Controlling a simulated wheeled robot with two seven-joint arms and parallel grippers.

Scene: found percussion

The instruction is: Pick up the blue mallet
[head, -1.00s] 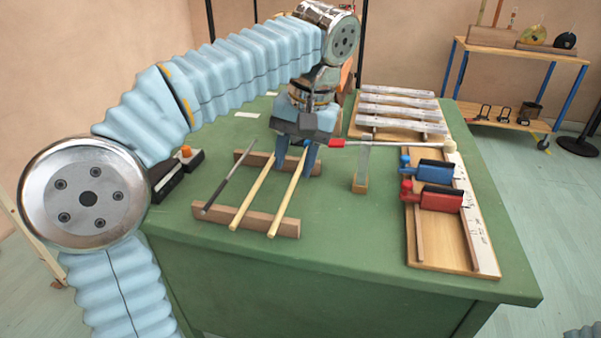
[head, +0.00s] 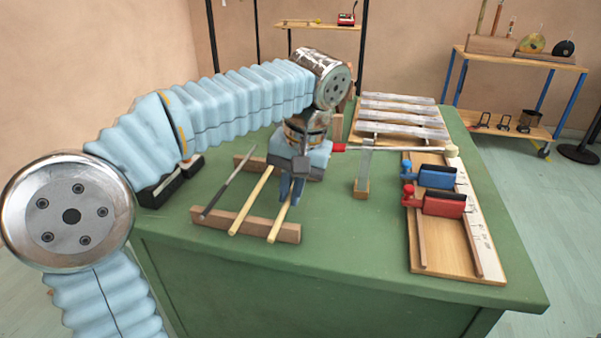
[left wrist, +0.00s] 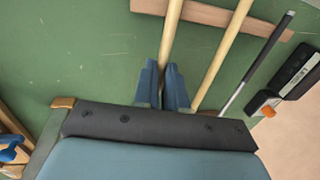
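The blue mallet's pale wooden stick (head: 279,221) is the right-hand one on a low wooden rack (head: 258,229) on the green table. It also shows in the left wrist view (left wrist: 171,32). Its head is hidden behind my left gripper in the head view; a bit of blue showed there earlier. My left gripper (head: 290,194) points down over the stick. In the left wrist view its two blue fingers (left wrist: 164,84) lie close against both sides of the stick and look shut on it. The stick still lies on the rack's front bar. My right gripper is not in view.
Another wooden stick (head: 251,199) and a dark grey rod (head: 226,186) lie to the left on the rack. A red-ended mallet (head: 395,148) lies behind right. Red and blue clamped blocks (head: 443,204) stand on a board at right. The front table strip is clear.

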